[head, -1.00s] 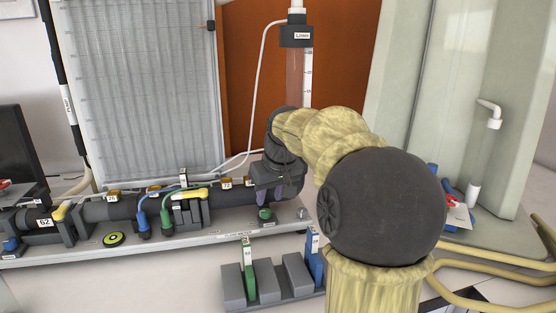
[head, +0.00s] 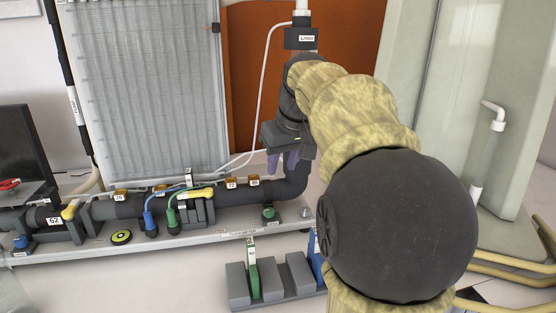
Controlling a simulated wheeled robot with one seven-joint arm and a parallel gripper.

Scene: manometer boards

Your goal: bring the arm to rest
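My gripper (head: 283,160) is in the middle of the head view, at the end of my yellow and black arm. It is raised above the right end of the dark pipe and points down. Its purple-grey fingertips show below the black palm, small and partly in shadow. I cannot tell how far apart they are or whether anything is between them. My arm hides part of the scene at the right.
The manometer board (head: 145,90) stands behind the pipe (head: 130,207), which has blue and green hoses and yellow valve handles. A grey rack (head: 272,292) holds a green-handled piece (head: 254,280) and a blue one (head: 316,262). A pale cabinet (head: 440,90) stands right.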

